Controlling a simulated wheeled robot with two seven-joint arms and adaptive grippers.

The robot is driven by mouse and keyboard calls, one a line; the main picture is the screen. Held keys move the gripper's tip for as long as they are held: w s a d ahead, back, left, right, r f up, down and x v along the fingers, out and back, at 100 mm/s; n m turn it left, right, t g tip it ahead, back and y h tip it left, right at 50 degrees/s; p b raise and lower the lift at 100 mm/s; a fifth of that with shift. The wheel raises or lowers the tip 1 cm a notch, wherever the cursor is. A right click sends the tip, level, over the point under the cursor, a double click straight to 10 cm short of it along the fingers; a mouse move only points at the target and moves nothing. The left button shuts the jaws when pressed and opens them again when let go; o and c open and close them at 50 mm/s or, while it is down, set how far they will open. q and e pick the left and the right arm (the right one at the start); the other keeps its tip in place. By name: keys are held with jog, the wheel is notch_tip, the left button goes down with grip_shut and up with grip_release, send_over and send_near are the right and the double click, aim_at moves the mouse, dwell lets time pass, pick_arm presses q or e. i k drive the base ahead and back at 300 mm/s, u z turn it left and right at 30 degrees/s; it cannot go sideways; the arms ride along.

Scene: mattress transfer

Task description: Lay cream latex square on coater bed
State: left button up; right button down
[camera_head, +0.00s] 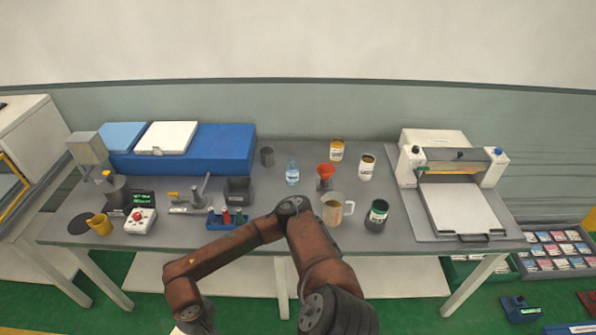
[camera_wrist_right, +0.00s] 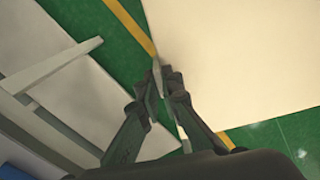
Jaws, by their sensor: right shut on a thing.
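In the right wrist view a large cream latex square (camera_wrist_right: 235,55) fills the upper right. My right gripper (camera_wrist_right: 163,78) is shut on its edge, and the square hangs out past the fingertips over the floor. In the head view my brown arm bends down to the lower left, and its gripper is below the picture. The coater bed (camera_head: 463,209) is a bare white plate in front of the coater (camera_head: 455,163) at the right of the table. My left gripper is not in view.
A pale blue square (camera_head: 123,136) and a white square (camera_head: 172,136) lie on the blue box (camera_head: 225,150). Cans, a clear mug (camera_head: 333,210) and a dark green-labelled jar (camera_head: 376,216) stand left of the coater. A tube rack (camera_head: 226,220) stands near the table's front edge.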

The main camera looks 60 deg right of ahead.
aim_at(459, 206)
jog(key=u, duration=0.9)
jog(key=k, duration=2.9)
jog(key=z, duration=1.45)
